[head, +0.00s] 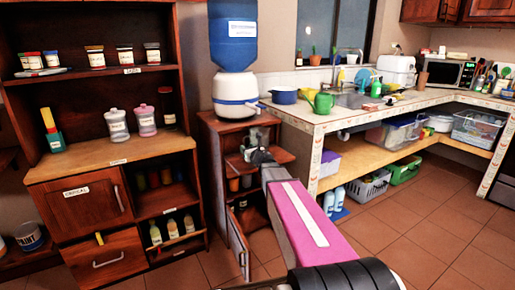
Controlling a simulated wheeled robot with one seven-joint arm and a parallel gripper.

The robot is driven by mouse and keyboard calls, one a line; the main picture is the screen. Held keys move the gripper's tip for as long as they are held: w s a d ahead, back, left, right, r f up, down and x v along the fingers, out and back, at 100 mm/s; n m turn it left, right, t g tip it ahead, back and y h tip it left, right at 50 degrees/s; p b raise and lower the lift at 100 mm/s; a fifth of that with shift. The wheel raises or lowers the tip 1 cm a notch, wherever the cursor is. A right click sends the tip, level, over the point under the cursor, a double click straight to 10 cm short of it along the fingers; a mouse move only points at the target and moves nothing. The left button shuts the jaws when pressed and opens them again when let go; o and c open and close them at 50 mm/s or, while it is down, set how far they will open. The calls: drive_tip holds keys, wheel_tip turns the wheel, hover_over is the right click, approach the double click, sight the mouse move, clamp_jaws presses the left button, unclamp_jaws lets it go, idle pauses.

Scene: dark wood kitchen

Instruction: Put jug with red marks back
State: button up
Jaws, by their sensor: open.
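My arm reaches forward to the small wooden cabinet (208,150) under the water dispenser. My gripper (259,137) is open at the cabinet's upper part, small and dark in the head view. I cannot make out anything between its fingers. I cannot pick out a jug with red marks for certain. A blue water jug (233,45) with a white label stands upside down on the white dispenser (236,95); no red marks show on it. A green jug-like vessel (321,103) stands on the counter's left end. My arm hides part of the cabinet's shelves.
The small cabinet's door (238,243) stands open, low and left of my arm. A tall shelf unit (110,152) with jars and bottles is at left. The tiled counter (400,105) holds a blue pot (284,96) and a microwave (451,74). Floor at right (425,235) is clear.

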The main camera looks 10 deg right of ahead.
drive_tip(key=x, duration=0.3)
drive_tip(key=shift+w+a, duration=0.15)
drive_tip(key=shift+w, duration=0.05)
drive_tip(key=shift+r, duration=0.1)
clamp_jaws()
